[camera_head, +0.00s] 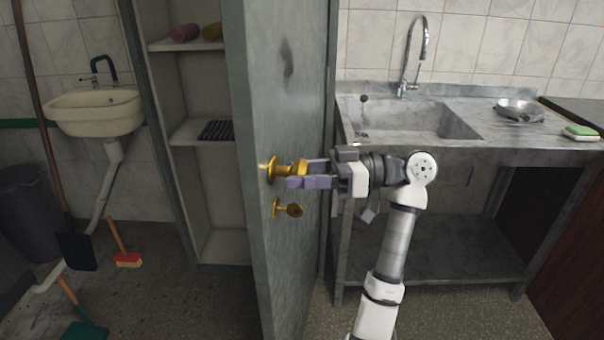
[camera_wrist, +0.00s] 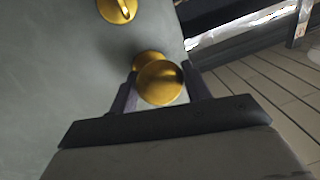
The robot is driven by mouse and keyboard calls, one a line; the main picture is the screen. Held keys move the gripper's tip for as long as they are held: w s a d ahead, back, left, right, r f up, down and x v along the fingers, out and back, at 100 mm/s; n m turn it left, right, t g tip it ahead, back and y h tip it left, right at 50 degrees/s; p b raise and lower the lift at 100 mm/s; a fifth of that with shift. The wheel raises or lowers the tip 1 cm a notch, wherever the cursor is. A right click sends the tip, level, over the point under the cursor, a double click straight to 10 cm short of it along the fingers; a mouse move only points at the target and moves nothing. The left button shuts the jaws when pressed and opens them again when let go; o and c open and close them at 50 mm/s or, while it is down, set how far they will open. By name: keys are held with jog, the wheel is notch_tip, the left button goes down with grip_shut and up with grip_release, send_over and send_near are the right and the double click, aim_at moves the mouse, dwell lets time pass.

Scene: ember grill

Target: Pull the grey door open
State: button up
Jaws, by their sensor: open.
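The grey door (camera_head: 285,110) stands ajar in the head view, its edge turned toward me, with shelves visible behind it to the left. A round brass knob (camera_head: 299,170) sticks out from its right face. My gripper (camera_head: 308,176) is at the knob, with its purple fingers open. In the wrist view the knob (camera_wrist: 160,82) lies between the two fingertips of my gripper (camera_wrist: 162,92). I cannot tell whether the fingers touch it. A brass key or latch piece (camera_head: 288,209) sits below the knob; a brass piece also shows in the wrist view (camera_wrist: 117,10).
A metal sink counter (camera_head: 500,145) with a tap and a steel pan (camera_head: 520,110) stands on the right, close behind my arm. At left are a wall basin (camera_head: 95,110), a dark bin (camera_head: 28,205), a red brush (camera_head: 127,260) and a green broom head (camera_head: 85,331). Some floor is clear before the shelves.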

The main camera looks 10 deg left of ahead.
jog(key=o, duration=0.4)
jog(key=b+v, duration=0.3)
jog(key=v, duration=1)
jog(key=shift+w+d, duration=0.1)
jog(key=shift+d, duration=0.3)
